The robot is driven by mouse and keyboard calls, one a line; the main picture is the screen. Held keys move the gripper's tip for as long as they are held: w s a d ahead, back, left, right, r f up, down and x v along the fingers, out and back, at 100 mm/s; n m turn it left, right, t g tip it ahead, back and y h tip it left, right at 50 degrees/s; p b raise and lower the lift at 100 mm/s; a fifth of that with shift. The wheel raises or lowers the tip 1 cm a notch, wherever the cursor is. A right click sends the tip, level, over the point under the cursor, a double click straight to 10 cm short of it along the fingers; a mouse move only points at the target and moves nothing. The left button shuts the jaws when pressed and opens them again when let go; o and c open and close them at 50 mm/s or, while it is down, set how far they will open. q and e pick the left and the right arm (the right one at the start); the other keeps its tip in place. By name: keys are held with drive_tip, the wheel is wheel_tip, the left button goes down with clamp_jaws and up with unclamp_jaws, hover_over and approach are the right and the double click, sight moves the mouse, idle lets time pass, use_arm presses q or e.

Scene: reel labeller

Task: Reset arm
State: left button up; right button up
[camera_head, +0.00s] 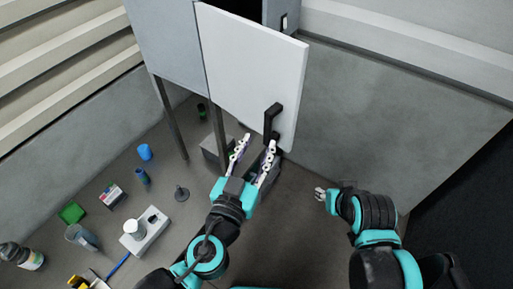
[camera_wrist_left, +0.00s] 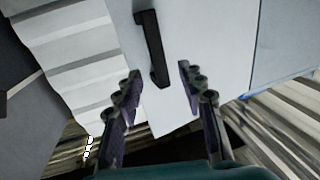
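My left gripper (camera_head: 255,155) is open and empty, with its two fingers spread just below a black handle (camera_head: 271,122) on a white cabinet door (camera_head: 252,70). In the left wrist view the left gripper (camera_wrist_left: 157,95) shows its fingers apart, with the handle (camera_wrist_left: 152,48) ahead between them and nothing held. I cannot tell whether a finger touches the door. The door stands swung out from the grey cabinet (camera_head: 168,42). My right gripper (camera_head: 321,194) is small at the end of the right arm, low on the right; its fingers are too small to judge.
A grey box (camera_head: 214,152) stands beneath the cabinet. The area by the right wall looks clear.

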use_arm(q)
drive_tip(key=shift+s, duration=0.15)
idle(0.4)
drive_tip(key=w+a+f+n+g+y+b, duration=0.1)
drive_tip(key=a+f+y+b, duration=0.1)
drive_tip(key=a+f+b, duration=0.55)
drive_tip(key=w+a+f+n+g+y+b, duration=0.1)
drive_tip(key=a+f+n+g+y+b, duration=0.3)
drive_tip(key=f, duration=0.6)
drive_tip(key=w+a+f+m+t+y+b, duration=0.1)
drive_tip(key=a+f+b, duration=0.2)
drive_tip(key=f+b, duration=0.55)
drive_tip(key=s+f+g+h+b, duration=0.1)
drive_tip(key=s+f+g+b, duration=0.1)
drive_tip(key=f+b, duration=0.6)
drive_tip(key=s+a+f+g+b, duration=0.1)
drive_tip(key=s+f+g+b, duration=0.2)
drive_tip(key=f+b, duration=0.5)
wheel_tip(320, 180, down, 9)
drive_tip(key=shift+s+r+m+g+h, duration=0.15)
drive_tip(key=shift+m+g+h, duration=0.2)
drive_tip(key=shift+g, duration=0.25)
drive_tip(key=shift+a, duration=0.1)
